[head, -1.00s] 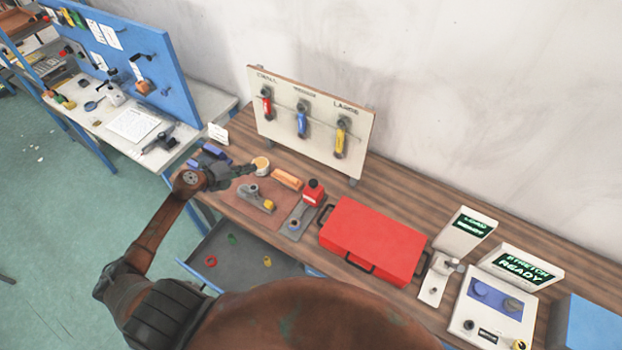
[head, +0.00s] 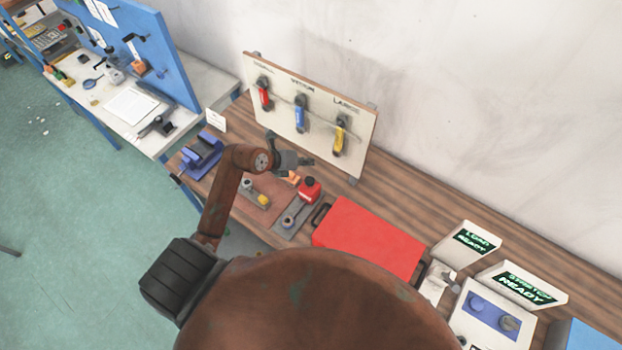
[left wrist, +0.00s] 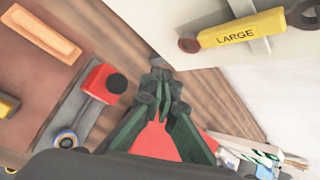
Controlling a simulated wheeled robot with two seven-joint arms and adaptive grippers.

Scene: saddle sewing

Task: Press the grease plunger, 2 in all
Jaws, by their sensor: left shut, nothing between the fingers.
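A red grease dispenser (head: 308,190) with a black round plunger on top stands on a grey plate (head: 286,222). It also shows in the left wrist view (left wrist: 102,84), left of the fingers, with its black plunger (left wrist: 116,83) in plain sight. My left gripper (head: 309,162) is shut and empty. In the head view it is above and behind the dispenser, apart from it. In the left wrist view its closed fingertips (left wrist: 160,75) point at bare wood to the right of the dispenser. My right gripper is not in view.
A red case (head: 368,238) lies right of the dispenser. Behind stands a board (head: 322,125) with red, blue and yellow tools. An orange block (left wrist: 43,34) and a plane-like tool (head: 256,195) are to the left. Display units (head: 515,283) stand at the right.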

